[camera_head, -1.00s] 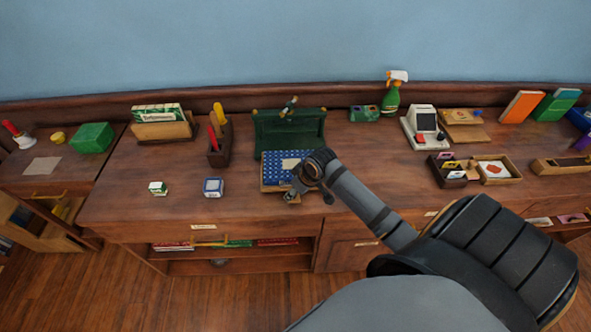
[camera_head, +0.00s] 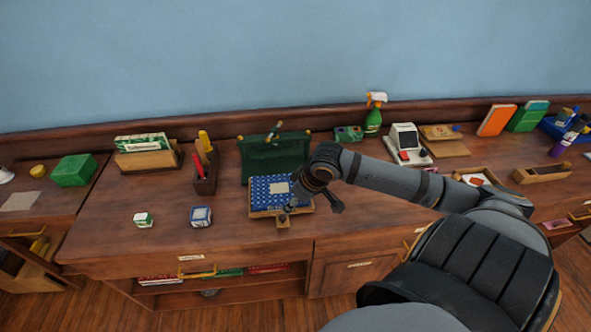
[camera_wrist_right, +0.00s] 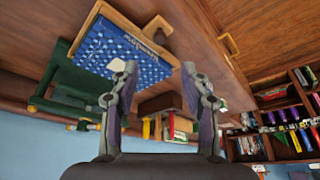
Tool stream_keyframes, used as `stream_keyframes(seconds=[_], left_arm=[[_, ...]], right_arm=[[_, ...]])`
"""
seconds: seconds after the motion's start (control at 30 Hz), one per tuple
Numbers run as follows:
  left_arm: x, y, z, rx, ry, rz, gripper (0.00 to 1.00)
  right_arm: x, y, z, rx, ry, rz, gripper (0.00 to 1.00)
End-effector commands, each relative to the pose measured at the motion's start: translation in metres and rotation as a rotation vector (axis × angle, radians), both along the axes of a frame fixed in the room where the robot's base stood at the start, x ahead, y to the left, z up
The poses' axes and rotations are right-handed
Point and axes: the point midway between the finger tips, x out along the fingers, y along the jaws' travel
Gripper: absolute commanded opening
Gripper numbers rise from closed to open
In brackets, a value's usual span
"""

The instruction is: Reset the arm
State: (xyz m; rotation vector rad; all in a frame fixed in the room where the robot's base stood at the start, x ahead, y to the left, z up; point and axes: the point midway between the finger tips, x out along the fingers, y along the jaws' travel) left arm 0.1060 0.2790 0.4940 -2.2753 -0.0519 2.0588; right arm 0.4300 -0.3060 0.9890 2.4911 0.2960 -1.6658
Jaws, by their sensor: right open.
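My right arm comes in from the right in the head view. Its gripper (camera_head: 312,208) hangs over the desk by the right side of a blue patterned box or book (camera_head: 268,188) in a wooden tray (camera_head: 283,222). In the right wrist view the gripper (camera_wrist_right: 159,72) is open, with its two fingers spread and nothing between them. There, the blue patterned item (camera_wrist_right: 118,50) shows beyond the fingers, with a white label on it. I cannot tell whether the gripper touches the tray. My left gripper is not in view.
A green stand (camera_head: 262,158) is behind the blue item. A spray bottle (camera_head: 374,115) and a white card machine (camera_head: 405,145) stand at the right back. The front left desk is mostly clear.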

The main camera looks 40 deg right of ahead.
Motion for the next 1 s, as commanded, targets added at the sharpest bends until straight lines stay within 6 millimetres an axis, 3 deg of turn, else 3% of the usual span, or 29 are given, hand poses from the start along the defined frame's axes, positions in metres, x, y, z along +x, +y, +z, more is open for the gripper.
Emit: stream_keyframes(seconds=[0.6, 0.83, 1.0], left_arm=[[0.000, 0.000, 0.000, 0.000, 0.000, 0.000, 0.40], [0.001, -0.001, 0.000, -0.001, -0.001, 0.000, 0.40], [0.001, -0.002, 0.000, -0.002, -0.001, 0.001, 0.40]], right_arm=[[-0.003, 0.004, -0.004, 0.004, 0.000, 0.004, 0.46], [-0.040, 0.046, -0.045, -0.008, -0.017, 0.012, 0.46], [-0.069, 0.062, -0.059, -0.044, -0.011, -0.042, 0.46]])
